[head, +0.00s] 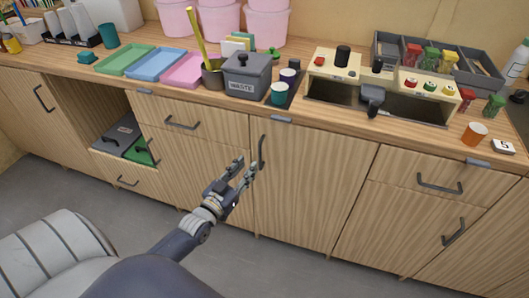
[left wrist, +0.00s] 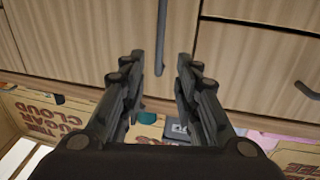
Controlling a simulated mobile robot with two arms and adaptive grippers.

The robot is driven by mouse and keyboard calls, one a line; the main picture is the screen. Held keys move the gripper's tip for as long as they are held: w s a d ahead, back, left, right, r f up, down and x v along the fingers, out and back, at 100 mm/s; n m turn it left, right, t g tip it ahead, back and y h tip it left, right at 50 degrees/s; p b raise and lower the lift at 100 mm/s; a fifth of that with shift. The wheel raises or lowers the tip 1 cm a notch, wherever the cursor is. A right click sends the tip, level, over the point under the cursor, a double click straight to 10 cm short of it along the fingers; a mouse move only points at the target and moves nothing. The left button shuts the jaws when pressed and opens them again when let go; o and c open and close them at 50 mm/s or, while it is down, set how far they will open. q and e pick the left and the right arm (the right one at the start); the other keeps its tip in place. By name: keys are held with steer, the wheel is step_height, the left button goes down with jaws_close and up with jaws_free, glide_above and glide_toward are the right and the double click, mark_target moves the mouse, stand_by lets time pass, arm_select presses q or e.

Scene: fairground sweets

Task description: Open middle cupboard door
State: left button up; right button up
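The middle cupboard door (head: 315,185) is a light wood panel below the counter and looks closed. Its dark vertical handle (head: 261,151) is near the door's upper left edge. My left gripper (head: 246,168) is in front of the cupboards, just beside the handle in the head view. In the left wrist view the handle (left wrist: 161,35) lies in line with the gap between the two spread fingers, beyond their tips. The left gripper (left wrist: 160,62) is open with nothing in it; I see no contact with the handle. My right gripper is not in view.
The wooden counter (head: 215,101) above holds trays, a grey waste bin (head: 248,75) and a condiment station (head: 380,88). Drawers flank the door, with an open shelf (head: 90,105) at left. The floor in front looks clear.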

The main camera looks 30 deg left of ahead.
mark_target(260, 151)
arm_select(q)
steer(key=w, duration=0.9)
steer(key=shift+a, duration=0.15)
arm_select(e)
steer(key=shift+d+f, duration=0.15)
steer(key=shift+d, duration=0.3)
arm_select(q)
jaws_close()
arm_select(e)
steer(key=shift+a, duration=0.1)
